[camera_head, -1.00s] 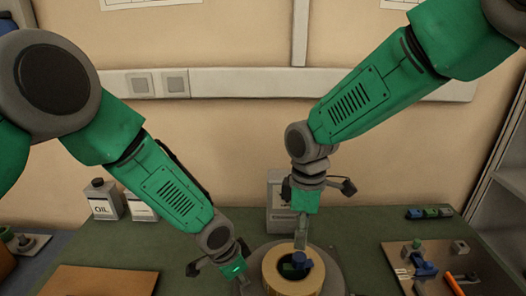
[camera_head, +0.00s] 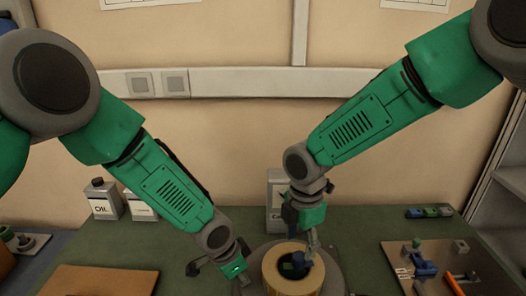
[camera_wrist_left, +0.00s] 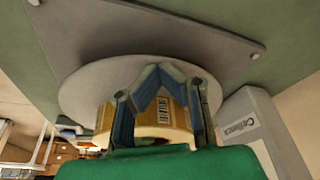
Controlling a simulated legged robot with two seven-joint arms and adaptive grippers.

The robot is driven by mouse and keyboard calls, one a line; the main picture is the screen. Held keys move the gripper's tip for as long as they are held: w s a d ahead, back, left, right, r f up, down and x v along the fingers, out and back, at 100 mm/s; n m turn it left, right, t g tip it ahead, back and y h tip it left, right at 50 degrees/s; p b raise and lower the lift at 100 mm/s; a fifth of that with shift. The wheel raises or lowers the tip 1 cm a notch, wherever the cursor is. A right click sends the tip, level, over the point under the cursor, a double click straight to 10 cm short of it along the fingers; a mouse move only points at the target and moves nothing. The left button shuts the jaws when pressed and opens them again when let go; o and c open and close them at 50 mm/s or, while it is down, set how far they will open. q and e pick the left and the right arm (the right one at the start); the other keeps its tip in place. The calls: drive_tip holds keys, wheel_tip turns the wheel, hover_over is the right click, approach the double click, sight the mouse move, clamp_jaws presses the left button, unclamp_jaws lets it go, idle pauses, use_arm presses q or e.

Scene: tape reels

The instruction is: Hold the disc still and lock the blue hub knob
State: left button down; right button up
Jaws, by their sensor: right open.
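The grey disc (camera_head: 336,280) lies flat on the bench with a tan tape reel (camera_head: 270,262) on it; the disc also shows in the left wrist view (camera_wrist_left: 85,88). The blue hub knob (camera_head: 294,264) sits inside the reel's opening. My right gripper (camera_head: 312,250) is open, pointing down at the knob's right side; contact is unclear. My left gripper (camera_head: 242,282) is low at the disc's left edge. In the left wrist view its blue-padded fingers (camera_wrist_left: 160,105) are in front of the reel (camera_wrist_left: 150,122); whether they grip the disc cannot be told.
A white container (camera_head: 276,200) stands behind the disc. An OIL can (camera_head: 103,200) stands at back left. A brown board (camera_head: 100,281) lies front left. A tray (camera_head: 448,276) with tools and small parts is at right. Bench space behind the tray is mostly clear.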

sight(299, 255)
use_arm(q)
drive_tip(key=shift+s+f, duration=0.1)
use_arm(e)
drive_tip(key=shift+f, duration=1.6)
drive_tip(key=n, duration=1.3)
drive_tip(key=shift+n, duration=0.4)
drive_tip(key=shift+f, duration=0.4)
drive_tip(key=shift+f, duration=0.3)
drive_tip(key=shift+r, duration=0.1)
